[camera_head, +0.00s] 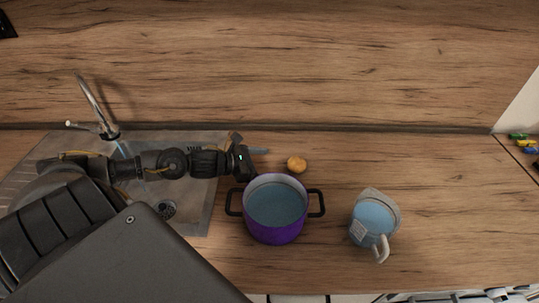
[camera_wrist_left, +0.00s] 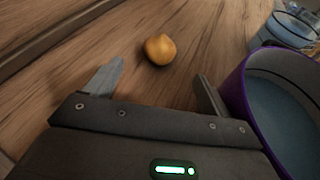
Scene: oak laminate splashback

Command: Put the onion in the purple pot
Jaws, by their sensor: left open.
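The onion (camera_head: 297,164) is small, round and yellow-orange, and sits on the wooden counter behind the purple pot. It also shows in the left wrist view (camera_wrist_left: 160,49), ahead of the fingers and apart from them. The purple pot (camera_head: 276,232) has two black handles and a blue-grey inside; in the left wrist view its wall (camera_wrist_left: 237,91) is at the right, close to the right finger. My left gripper (camera_head: 262,152) is left of the onion, above the counter. In the left wrist view it is open and empty (camera_wrist_left: 153,85). My right gripper is not in view.
A clear measuring jug (camera_head: 374,222) with a pale handle stands right of the pot. A metal sink (camera_head: 190,210) with a tap (camera_head: 97,105) is at the left. Small coloured items (camera_head: 524,142) lie at the far right. The counter between jug and right edge is clear.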

